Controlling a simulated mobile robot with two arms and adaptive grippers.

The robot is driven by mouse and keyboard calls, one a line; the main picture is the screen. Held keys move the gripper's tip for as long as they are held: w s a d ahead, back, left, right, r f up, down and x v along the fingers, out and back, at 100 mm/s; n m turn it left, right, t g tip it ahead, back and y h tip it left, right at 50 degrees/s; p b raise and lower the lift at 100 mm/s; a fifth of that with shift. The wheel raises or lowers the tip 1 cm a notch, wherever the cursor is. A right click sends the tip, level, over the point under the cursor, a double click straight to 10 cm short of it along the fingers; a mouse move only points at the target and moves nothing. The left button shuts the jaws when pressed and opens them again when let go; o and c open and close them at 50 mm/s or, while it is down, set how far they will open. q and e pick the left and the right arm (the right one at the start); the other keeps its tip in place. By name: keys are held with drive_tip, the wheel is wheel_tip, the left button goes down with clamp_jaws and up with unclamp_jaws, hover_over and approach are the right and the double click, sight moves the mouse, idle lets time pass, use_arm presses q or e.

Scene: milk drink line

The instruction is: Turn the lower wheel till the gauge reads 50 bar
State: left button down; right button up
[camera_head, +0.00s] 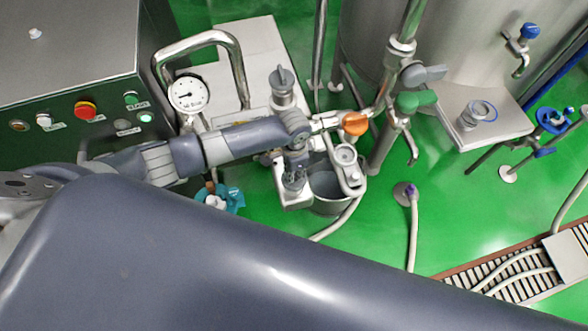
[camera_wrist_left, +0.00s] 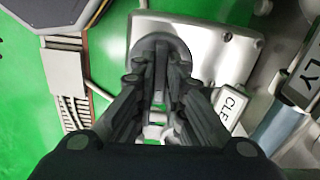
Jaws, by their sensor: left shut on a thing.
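The lower wheel shows in the left wrist view as a dark grey round knob (camera_wrist_left: 178,48) with a raised bar across it. My left gripper (camera_wrist_left: 160,72) is shut on that bar. In the head view the same gripper (camera_head: 294,178) points down at the lower metal block, and its fingers and wrist hide most of the wheel. A similar grey upper wheel (camera_head: 283,82) stands free above it. The round white gauge (camera_head: 189,94) is at upper left; its needle seems to point left, but the figures are too small to read. My right gripper is not in view.
An orange handle (camera_head: 355,123) and a green handle (camera_head: 412,101) are close by. The control cabinet (camera_head: 75,60) is at left. Green floor at right is partly clear.

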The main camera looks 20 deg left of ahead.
use_arm(q)
drive_tip(key=shift+m, duration=0.5)
drive_tip(key=c, duration=1.7)
unclamp_jaws()
drive_tip(key=shift+o, duration=0.2)
wheel_tip(320, 180, up, 12)
